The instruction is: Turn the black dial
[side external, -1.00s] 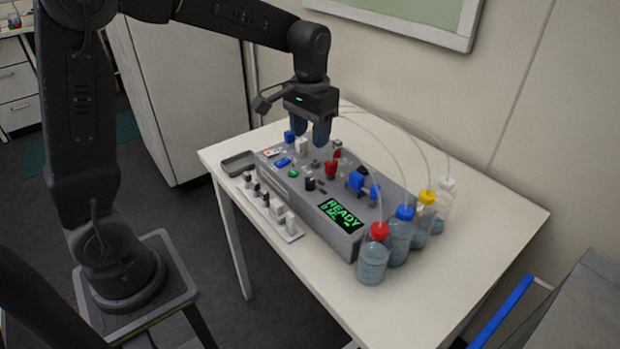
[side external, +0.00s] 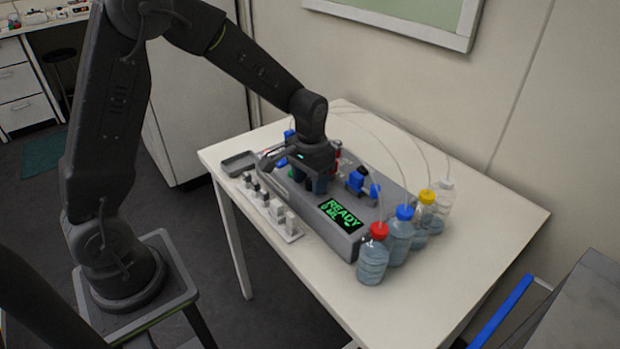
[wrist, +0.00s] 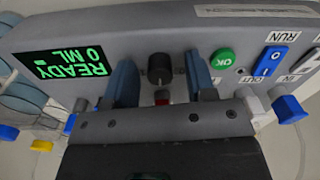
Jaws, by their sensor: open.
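The black dial (wrist: 160,68) stands on the grey face of the device, between the green OK button (wrist: 223,59) and the display (wrist: 70,62). My gripper (wrist: 161,64) is open, with one blue-grey finger on each side of the dial and a visible gap to it on both sides. In the side view my gripper (side external: 314,184) is low over the middle of the grey device (side external: 345,245), pointing down. The dial is hidden there behind my fingers. The display (side external: 340,213) reads READY and 0 ML.
Blue valves (side external: 358,180) stand right of my gripper. Capped bottles (side external: 373,262) with tubes stand along the device's right end. A rack of small vials (side external: 285,225) lies in front and a grey tray (side external: 238,163) at the left. The table's right side (side external: 480,240) is clear.

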